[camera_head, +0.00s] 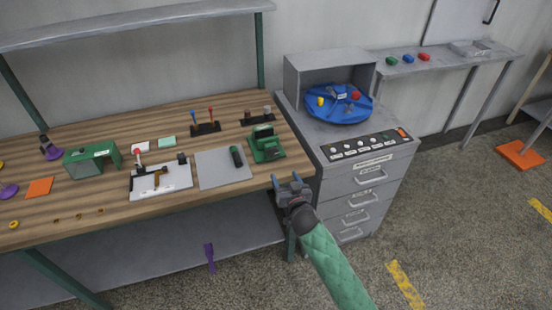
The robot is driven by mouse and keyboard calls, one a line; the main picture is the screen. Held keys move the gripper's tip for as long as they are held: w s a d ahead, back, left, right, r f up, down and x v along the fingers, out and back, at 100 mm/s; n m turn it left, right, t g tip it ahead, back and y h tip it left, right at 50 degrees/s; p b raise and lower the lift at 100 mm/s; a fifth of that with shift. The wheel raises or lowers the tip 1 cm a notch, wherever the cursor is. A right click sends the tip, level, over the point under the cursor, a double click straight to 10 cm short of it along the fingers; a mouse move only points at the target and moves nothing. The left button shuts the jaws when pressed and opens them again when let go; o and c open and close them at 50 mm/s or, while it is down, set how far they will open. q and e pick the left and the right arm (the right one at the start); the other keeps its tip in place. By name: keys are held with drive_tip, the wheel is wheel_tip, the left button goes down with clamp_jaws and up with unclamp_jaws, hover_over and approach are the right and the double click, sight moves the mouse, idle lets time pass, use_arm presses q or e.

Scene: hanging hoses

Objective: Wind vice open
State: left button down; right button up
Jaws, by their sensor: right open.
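A green vice-like block (267,150) with a dark top sits at the right end of the wooden workbench (110,208). Its handle and jaw gap are too small to make out. My right gripper (291,182) is open and empty at the bench's front right corner, nearer to me than the green block and apart from it. Its green-sleeved arm comes up from the bottom. My left gripper is not in view.
A grey mat (218,180) with a dark green handle-like piece (236,156), a white board with a clamp (160,191) and a green housing (92,160) lie to the left. A grey drawer cabinet (350,195) with a blue turntable (338,112) stands right of the bench.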

sight(274, 155)
drive_tip(key=shift+t+y, duration=0.3)
drive_tip(key=w+a+r, duration=0.1)
drive_tip(key=w+a+r+p, duration=0.1)
drive_tip(key=w+r, duration=0.1)
drive_tip(key=shift+w, duration=0.2)
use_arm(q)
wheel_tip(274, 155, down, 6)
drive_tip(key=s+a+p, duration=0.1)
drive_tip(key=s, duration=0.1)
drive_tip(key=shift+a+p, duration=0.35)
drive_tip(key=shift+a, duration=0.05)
use_arm(e)
drive_tip(key=shift+f+x, duration=0.2)
drive_tip(key=shift+x, duration=2.2)
drive_tip(key=shift+c, duration=0.2)
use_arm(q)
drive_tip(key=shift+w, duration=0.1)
use_arm(e)
drive_tip(key=c, duration=0.9)
